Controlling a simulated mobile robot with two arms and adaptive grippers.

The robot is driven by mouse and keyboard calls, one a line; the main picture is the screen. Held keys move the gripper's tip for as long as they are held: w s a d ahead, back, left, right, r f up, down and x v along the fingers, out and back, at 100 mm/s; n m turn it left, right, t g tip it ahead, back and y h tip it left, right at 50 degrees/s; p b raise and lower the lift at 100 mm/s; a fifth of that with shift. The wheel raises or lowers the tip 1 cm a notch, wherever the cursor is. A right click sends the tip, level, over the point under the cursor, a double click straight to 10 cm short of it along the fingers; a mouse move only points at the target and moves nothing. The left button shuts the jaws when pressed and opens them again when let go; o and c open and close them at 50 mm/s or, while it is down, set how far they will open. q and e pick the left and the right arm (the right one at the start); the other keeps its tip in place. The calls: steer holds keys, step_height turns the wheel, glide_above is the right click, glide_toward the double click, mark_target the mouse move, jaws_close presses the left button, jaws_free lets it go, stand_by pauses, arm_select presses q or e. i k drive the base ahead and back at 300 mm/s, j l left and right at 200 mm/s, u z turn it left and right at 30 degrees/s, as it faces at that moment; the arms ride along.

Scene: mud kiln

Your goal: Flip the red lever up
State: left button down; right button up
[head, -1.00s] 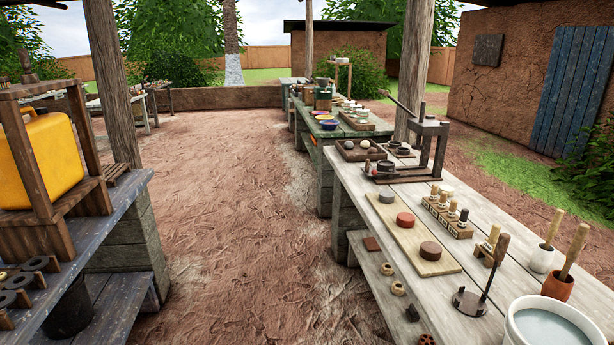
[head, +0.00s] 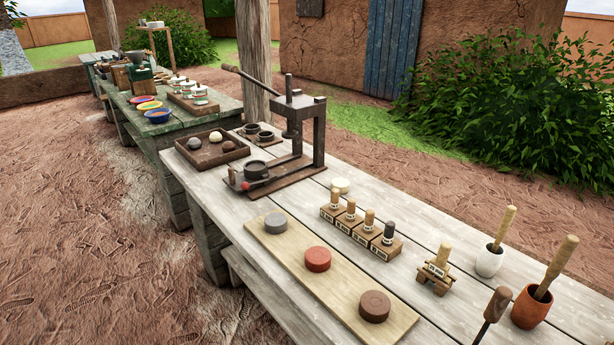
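A dark press (head: 305,130) stands on the far part of the wooden workbench (head: 440,205), with a long handle reaching up to the left. At the left front of its base is a small red-tipped lever (head: 245,186), lying low beside a dark round cup (head: 256,170). The lever is small in the picture, so its exact tilt is hard to tell. Neither of my grippers is in view.
A tray with several balls (head: 209,157) lies left of the press. A board with three discs (head: 343,308), stamps in blocks (head: 361,228), a small stand (head: 435,272), and two mortars (head: 489,260) (head: 530,306) occupy the nearer bench. Bare ground lies left.

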mark_target(244, 186)
steer(key=i+j+z, duration=0.5)
steer(key=j+z, duration=0.15)
steer(key=i+j+z, duration=0.2)
steer(key=j+z, duration=0.15)
steer(key=j, duration=0.15)
